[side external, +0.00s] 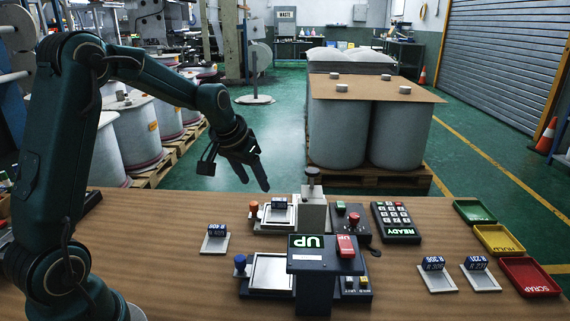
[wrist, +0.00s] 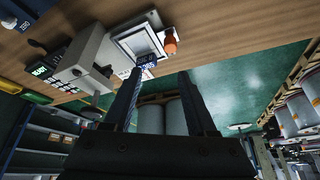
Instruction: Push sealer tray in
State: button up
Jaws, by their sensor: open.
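The sealer tray (side external: 270,219) is a pale framed plate with an orange knob (side external: 254,207) at its left side. It sticks out to the left of the grey sealer block (side external: 313,213), which has a dark knob on top. A small blue-labelled piece (side external: 280,203) is on the tray. My gripper (side external: 256,174) hangs open and empty above and behind the tray, apart from it. In the wrist view the open fingers (wrist: 158,85) reach toward the tray (wrist: 137,40), its orange knob (wrist: 170,46) and the labelled piece (wrist: 147,59).
A READY keypad (side external: 397,222) and green, yellow and red bins (side external: 528,277) are to the right. Labelled pieces stand on plates left and right. The bench left of the tray is mostly clear.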

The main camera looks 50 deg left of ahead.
aim_at(254, 203)
jog(key=f, duration=0.1)
jog(key=a+f, duration=0.1)
jog(key=f, duration=0.1)
jog(key=shift+s+a+n+g, duration=0.25)
jog(key=shift+s+n+g, duration=0.05)
jog(key=shift+s+g, duration=0.1)
jog(key=shift+x, duration=2.25)
jog(key=shift+w, duration=0.1)
jog(key=shift+c, duration=0.4)
grip_shut()
